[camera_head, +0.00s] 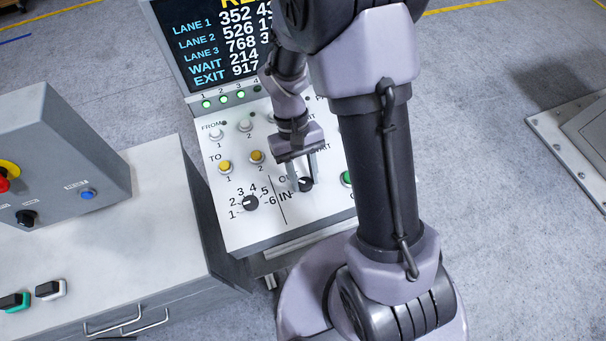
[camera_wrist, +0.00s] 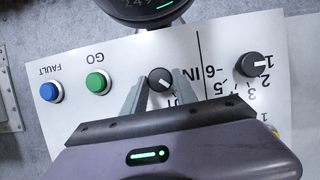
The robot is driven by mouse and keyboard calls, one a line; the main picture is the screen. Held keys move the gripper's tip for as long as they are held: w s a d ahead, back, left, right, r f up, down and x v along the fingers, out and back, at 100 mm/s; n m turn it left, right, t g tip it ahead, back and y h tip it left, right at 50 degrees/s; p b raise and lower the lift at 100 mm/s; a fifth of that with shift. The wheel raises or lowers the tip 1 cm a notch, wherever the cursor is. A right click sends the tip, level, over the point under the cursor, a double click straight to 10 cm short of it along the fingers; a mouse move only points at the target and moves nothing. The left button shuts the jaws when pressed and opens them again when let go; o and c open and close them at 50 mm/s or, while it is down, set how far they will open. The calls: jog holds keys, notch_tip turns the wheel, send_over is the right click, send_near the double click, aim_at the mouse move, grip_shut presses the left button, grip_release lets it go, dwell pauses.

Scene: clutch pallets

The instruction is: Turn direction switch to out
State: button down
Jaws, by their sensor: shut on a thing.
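The direction switch is a small black round knob (camera_wrist: 160,78) on the white sloped panel (camera_head: 238,232). Its IN label shows beside it; the OUT label is mostly hidden by my gripper. In the head view the knob (camera_head: 306,186) sits at my fingertips. My gripper (camera_wrist: 160,84) points down at the panel, with one grey finger on each side of the knob, shut on it. A short white mark on the knob slants toward the label side in the wrist view; which label it points at is hard to tell.
A black numbered selector (camera_head: 251,203) stands left of the switch. Yellow TO buttons (camera_head: 225,167) lie above it. In the wrist view a green GO button (camera_wrist: 98,82) and a blue FAULT button (camera_wrist: 51,91) are near. A screen (camera_head: 212,44) stands behind; a grey box (camera_head: 62,150) stands left.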

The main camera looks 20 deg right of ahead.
jog(key=shift+d+m+y, duration=0.1)
jog(key=shift+m+y, duration=0.5)
jog(key=shift+m, duration=1)
jog(key=c, duration=1)
grip_release()
jog(key=p+v, duration=0.4)
jog(key=v, duration=1.3)
jog(key=shift+d+r+p, duration=0.25)
jog(key=shift+p, duration=0.1)
jog(key=shift+s, duration=0.1)
